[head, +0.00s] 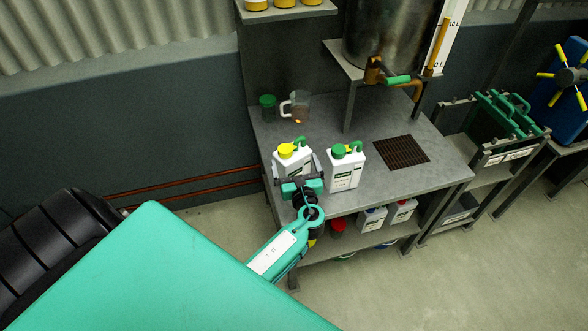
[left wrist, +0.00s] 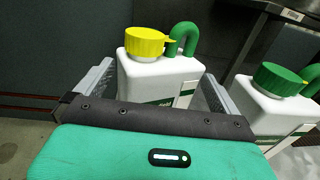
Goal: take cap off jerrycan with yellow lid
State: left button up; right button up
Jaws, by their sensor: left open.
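The jerrycan with the yellow lid (head: 295,160) is white with a green handle and stands upright on the grey bench. Its yellow cap (head: 286,150) is on its neck. In the left wrist view the jerrycan (left wrist: 158,82) is straight ahead, with its yellow cap (left wrist: 145,41) on top. My left gripper (head: 301,172) is open, its two fingers on either side of the jerrycan's body, below the cap. I cannot tell whether the fingers touch it. The lower part of the jerrycan is hidden behind the gripper. My right gripper is not in view.
A second white jerrycan with a green cap (head: 345,170) stands close on the right, also in the left wrist view (left wrist: 275,108). A green cup (head: 268,107) and a clear jug (head: 297,106) stand behind. A metal tank (head: 385,35) and a floor-like grate (head: 402,150) are further right.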

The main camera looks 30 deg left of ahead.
pick_arm(q)
jog(key=shift+x, duration=1.05)
jog(key=shift+c, duration=0.2)
grip_shut()
dwell(0.4)
jog(key=shift+o, duration=0.2)
grip_release()
jog(key=shift+s, duration=0.1)
